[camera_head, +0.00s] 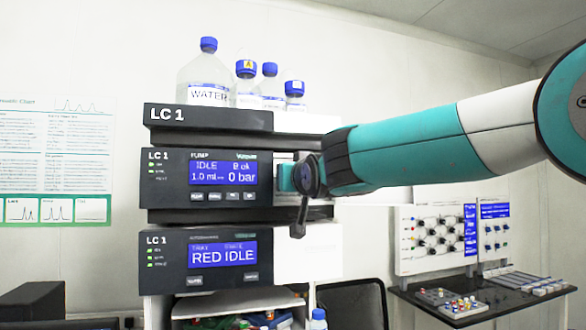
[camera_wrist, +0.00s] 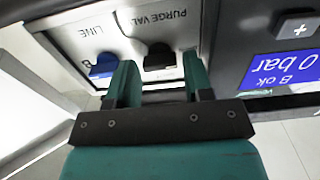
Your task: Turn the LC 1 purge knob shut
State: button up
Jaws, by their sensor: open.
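The purge knob (camera_wrist: 159,57) is dark and sits under the "PURGE VAL" label on the pale panel in the wrist view. My gripper (camera_wrist: 158,70) is open there, with one teal finger on each side of the knob. There are gaps beside the knob, and I cannot tell how deep the fingertips reach around it. In the head view my gripper (camera_head: 290,177) is at the right side of the LC 1 pump module (camera_head: 206,179), and it hides the knob. The pump display (camera_head: 222,174) reads IDLE and 0 bar.
A blue knob (camera_wrist: 103,66) beside the "LINE" label sits close to my left finger in the wrist view. Bottles (camera_head: 206,75) stand on top of the stack. The LC 1 autosampler module (camera_head: 205,262) is below the pump. A shelf (camera_head: 480,300) with small parts is at the right.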

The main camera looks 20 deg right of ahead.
jog(key=shift+w, duration=0.35)
jog(key=c, duration=0.7)
jog(key=shift+o, duration=0.2)
